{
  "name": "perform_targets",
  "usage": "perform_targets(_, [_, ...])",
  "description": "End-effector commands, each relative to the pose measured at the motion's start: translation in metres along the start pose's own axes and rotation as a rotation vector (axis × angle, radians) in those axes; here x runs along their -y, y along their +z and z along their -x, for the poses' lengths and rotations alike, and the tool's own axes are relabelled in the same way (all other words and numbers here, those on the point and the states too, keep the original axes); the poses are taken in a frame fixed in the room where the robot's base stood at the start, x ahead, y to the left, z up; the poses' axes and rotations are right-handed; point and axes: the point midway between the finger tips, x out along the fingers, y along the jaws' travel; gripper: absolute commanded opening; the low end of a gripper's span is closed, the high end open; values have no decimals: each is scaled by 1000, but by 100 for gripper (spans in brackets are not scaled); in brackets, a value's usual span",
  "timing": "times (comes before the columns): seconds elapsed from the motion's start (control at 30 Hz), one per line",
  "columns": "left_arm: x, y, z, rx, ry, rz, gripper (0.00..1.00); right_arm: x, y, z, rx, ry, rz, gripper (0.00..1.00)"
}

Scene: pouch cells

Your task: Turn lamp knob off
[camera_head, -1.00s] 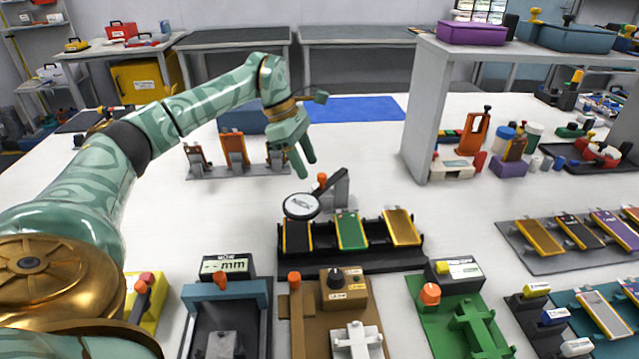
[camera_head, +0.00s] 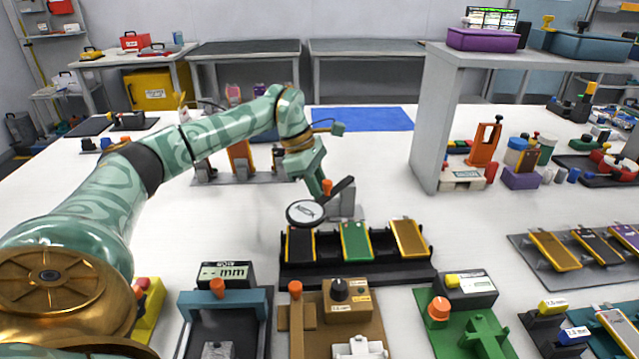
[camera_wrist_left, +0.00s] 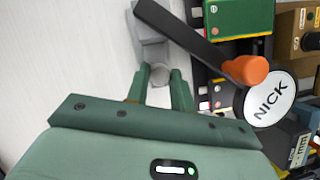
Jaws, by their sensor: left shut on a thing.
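The lamp has a white round head marked NICK (camera_head: 305,212), a dark arm (camera_wrist_left: 175,30) and a grey base (camera_head: 347,203). The head also shows in the left wrist view (camera_wrist_left: 270,99), with an orange grip (camera_wrist_left: 247,69) beside it. A small round grey knob (camera_wrist_left: 159,74) is on the side of the lamp base. My left gripper (camera_head: 319,190) is beside the base, behind the lamp head. In the left wrist view its two green fingers (camera_wrist_left: 161,80) are on either side of the knob, shut on it. In the head view the knob is hidden. My right gripper is not in view.
A black rack (camera_head: 355,268) with dark, green and gold cells stands in front of the lamp. A grey shelf (camera_head: 437,130) rises to the right. Fixtures with a gauge (camera_head: 225,274) and a black dial (camera_head: 339,289) line the front.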

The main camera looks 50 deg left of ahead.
Motion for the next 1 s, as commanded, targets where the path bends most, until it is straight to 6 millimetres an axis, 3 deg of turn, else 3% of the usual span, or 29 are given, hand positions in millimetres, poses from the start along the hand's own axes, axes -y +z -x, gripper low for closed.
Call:
perform_targets(0.27, [3,3,6,0,84,195,1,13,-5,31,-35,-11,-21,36])
perform_targets(0.6, [2,0,0,0,97,235,1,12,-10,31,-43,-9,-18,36])
perform_targets(0.63, [2,0,0,0,97,235,26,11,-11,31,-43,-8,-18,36])
perform_targets(0.7, [2,0,0,0,97,234,45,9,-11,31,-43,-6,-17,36])
perform_targets(1.0, [2,0,2,0,98,234,45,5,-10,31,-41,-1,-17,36])
